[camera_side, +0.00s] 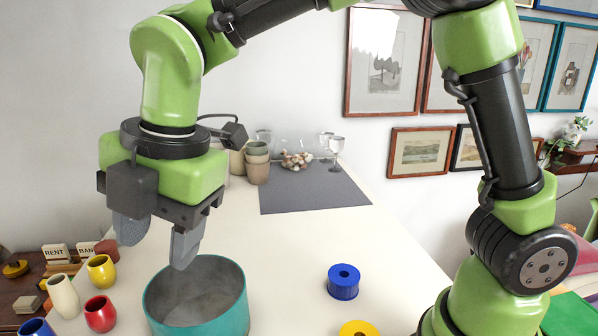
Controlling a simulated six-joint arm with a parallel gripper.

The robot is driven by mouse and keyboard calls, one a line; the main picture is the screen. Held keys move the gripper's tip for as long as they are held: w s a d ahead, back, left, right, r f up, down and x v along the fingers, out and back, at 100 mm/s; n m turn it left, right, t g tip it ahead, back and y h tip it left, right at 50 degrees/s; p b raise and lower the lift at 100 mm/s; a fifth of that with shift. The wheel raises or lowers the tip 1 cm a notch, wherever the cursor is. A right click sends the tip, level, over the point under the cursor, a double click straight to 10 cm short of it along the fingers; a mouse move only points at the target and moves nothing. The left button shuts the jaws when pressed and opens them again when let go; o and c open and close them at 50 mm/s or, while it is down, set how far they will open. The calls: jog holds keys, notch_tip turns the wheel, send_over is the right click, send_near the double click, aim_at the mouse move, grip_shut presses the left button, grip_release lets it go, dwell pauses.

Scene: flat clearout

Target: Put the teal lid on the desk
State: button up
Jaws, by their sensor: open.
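A round teal container (215,325) with a grey top side or interior stands at the front of the white table (290,265). It looks like an open vessel; I cannot make out a separate teal lid. My gripper (158,243) is open and empty, pointing down above the container's back left rim. It appears apart from the container, though its exact height is hard to judge. A dark wooden surface at the far left (22,292) may be the desk; I cannot tell for sure.
Yellow (101,270), cream (63,297) and red (100,314) cups stand left of the container. A blue ring (343,283) and a yellow ring (358,329) lie to the right. A grey mat (310,198), stacked cups (257,165) and glasses (337,150) are behind.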

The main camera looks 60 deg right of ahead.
jog(key=s+d+r+m+t, duration=0.1)
jog(key=s+d+r+m, duration=0.2)
jog(key=d+m, duration=0.3)
jog(key=s+d+r+m+t, duration=0.1)
jog(key=s+d+r+m, duration=0.2)
jog(key=d+m, duration=0.25)
jog(key=s+d+m+t, duration=0.1)
jog(key=s+d+m, duration=0.2)
jog(key=m, duration=0.4)
jog(key=s+d+f+m+t, duration=0.1)
jog(key=s+d+m, duration=0.2)
jog(key=s+m, duration=0.2)
jog(key=m, duration=0.3)
jog(key=shift+s+f+t, duration=0.2)
jog(key=shift+s+t, duration=0.05)
jog(key=shift+t, duration=0.15)
